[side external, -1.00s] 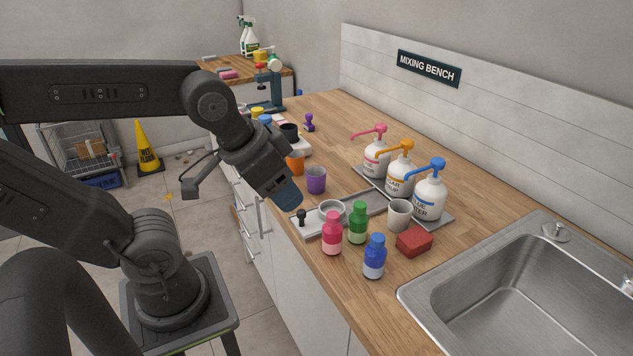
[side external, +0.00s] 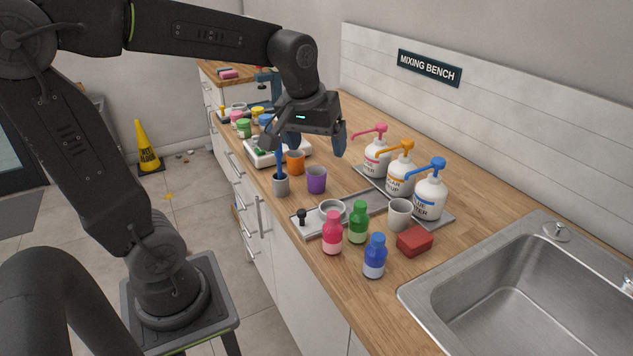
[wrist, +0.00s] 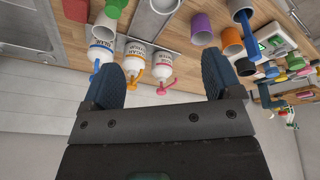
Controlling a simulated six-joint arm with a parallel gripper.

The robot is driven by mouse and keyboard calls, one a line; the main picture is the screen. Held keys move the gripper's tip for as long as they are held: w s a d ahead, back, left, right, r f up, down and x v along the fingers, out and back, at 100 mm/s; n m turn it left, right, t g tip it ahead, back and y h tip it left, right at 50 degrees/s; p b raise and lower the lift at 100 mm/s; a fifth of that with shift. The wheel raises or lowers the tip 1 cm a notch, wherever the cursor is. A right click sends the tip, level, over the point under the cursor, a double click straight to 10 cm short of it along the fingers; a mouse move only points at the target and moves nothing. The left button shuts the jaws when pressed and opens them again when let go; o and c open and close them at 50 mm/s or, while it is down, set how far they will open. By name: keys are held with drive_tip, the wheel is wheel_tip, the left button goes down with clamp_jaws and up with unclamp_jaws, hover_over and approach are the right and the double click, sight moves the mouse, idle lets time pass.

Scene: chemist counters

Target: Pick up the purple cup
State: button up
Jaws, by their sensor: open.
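The purple cup (side external: 316,180) stands upright on the wooden counter in the side view, between an orange cup (side external: 295,162) and the grey tray (side external: 362,205). It also shows near the top of the wrist view (wrist: 202,27). My gripper (side external: 312,140) is above the counter, higher than the purple cup and farther back from the camera. Its fingers are spread wide. In the wrist view my gripper (wrist: 169,75) has nothing between its fingers except a view of the counter and syrup bottles, and the purple cup lies beyond the right finger.
A grey cup (side external: 281,186) with a blue tool stands left of the purple cup. Three pump bottles (side external: 401,176) stand at the wall. Red, green and blue bottles (side external: 374,256), a white cup (side external: 399,215) and a red block (side external: 414,241) are nearer the sink (side external: 530,290).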

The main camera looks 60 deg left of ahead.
drive_tip(key=w+a+f+n+g, duration=0.25)
drive_tip(key=w+a+n, duration=0.2)
drive_tip(key=a, duration=0.25)
drive_tip(key=n, duration=0.4)
hover_over(316, 181)
drive_tip(key=w+a, duration=0.1)
drive_tip(key=a, duration=0.1)
wheel_tip(316, 181, down, 5)
drive_tip(key=shift+g, duration=0.25)
drive_tip(key=f, duration=0.5)
drive_tip(key=a+f, duration=0.1)
drive_tip(key=f, duration=0.1)
drive_tip(key=shift+w+f, duration=0.25)
drive_tip(key=f, duration=0.4)
drive_tip(key=shift+d+f, duration=0.35)
drive_tip(key=shift+f, duration=0.45)
drive_tip(key=c, duration=1)
